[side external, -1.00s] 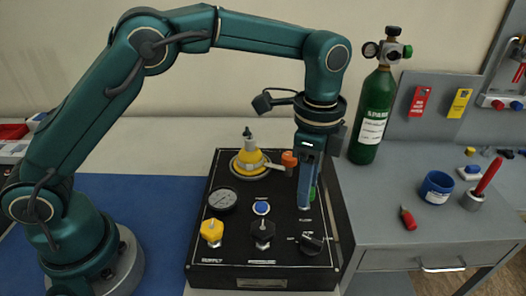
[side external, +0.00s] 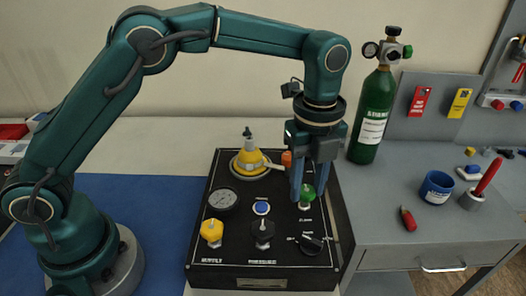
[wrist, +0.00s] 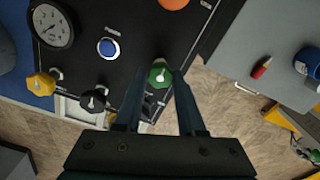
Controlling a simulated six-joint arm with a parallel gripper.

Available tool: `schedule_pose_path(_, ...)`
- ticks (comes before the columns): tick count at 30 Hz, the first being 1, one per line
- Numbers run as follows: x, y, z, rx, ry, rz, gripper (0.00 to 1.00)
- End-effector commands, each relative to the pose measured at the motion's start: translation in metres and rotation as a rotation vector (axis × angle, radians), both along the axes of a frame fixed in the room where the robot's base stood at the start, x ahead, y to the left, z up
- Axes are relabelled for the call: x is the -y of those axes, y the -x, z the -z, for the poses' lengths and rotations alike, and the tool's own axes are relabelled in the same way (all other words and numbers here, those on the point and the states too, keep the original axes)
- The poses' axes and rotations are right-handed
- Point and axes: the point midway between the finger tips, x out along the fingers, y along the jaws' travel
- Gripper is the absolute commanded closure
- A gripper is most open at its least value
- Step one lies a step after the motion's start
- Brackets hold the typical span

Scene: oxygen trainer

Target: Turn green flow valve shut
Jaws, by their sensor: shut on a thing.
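The green flow valve (side external: 308,193) is a small knob on the right side of the black trainer panel. In the wrist view the fingertips (wrist: 159,80) flank the green knob. Part of the knob is hidden by the fingers in the side view.
On the panel are a yellow supply knob (side external: 211,231), a black knob (side external: 262,231), a black selector (side external: 312,243), a gauge (side external: 222,200), a blue button (side external: 261,207) and an orange knob (side external: 287,158). A green cylinder (side external: 371,115) stands behind, right.

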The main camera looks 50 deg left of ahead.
Motion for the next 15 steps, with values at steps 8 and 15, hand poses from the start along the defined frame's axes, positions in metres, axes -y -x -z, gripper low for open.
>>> schedule_pose_path(8, 0.0009, -0.0002, -0.0015, 0.004, 0.004, 0.069, 1.00)
schedule_pose_path(15, 0.0009, -0.0001, -0.0015, 0.004, 0.004, 0.079, 1.00)
